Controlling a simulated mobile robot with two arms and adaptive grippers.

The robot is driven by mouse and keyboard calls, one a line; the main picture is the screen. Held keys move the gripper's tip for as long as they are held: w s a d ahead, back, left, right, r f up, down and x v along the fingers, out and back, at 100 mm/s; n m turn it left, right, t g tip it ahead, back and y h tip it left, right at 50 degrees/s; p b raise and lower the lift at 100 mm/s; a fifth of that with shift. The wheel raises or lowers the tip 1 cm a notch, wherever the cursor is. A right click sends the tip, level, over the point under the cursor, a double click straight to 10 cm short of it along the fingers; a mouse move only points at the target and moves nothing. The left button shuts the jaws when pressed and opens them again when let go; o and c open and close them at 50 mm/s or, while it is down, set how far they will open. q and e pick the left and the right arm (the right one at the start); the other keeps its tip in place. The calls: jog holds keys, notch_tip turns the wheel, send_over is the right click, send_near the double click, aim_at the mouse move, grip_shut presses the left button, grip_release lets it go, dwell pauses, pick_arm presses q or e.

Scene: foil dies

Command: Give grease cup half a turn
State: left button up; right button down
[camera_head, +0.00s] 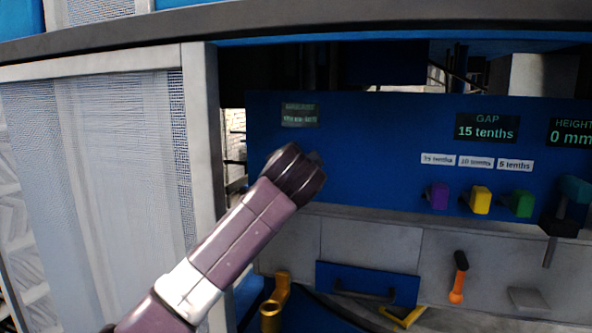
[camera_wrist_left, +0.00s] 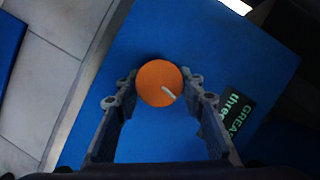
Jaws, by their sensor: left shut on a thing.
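The grease cup is a round orange cap (camera_wrist_left: 155,78) with a short white mark, seen from above in the left wrist view. The mark points from near the centre to the lower right. My left gripper (camera_wrist_left: 160,86) has one finger on each side of the cap and is shut on it. A dark label (camera_wrist_left: 237,112) with green text starting "GREAS" lies to the right of the cap. In the head view my purple left arm reaches up to the blue panel (camera_head: 390,150); its wrist hides the cup and the fingers. My right gripper is not in view.
The panel carries a "GAP 15 tenths" display (camera_head: 487,127), a "0 mm" height display (camera_head: 570,132), and purple (camera_head: 437,196), yellow (camera_head: 480,200) and green (camera_head: 521,204) blocks. An orange-handled tool (camera_head: 459,278) is below. A pale mesh guard (camera_head: 95,180) stands left of my arm.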

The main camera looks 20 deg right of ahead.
pick_arm(q)
jog(key=m+b, duration=0.1)
jog(key=m+t, duration=0.1)
jog(key=m, duration=0.1)
jog(key=shift+f+y+b, duration=0.25)
jog(key=shift+y+b, duration=0.05)
jog(key=shift+b, duration=0.05)
jog(key=shift+m+t+b, duration=0.4)
jog(key=shift+m+b, duration=0.15)
jog(key=shift+m, duration=0.35)
jog(key=o, duration=1.2)
jog(key=shift+r, duration=0.1)
jog(key=shift+c, duration=0.2)
jog(key=shift+s, duration=0.15)
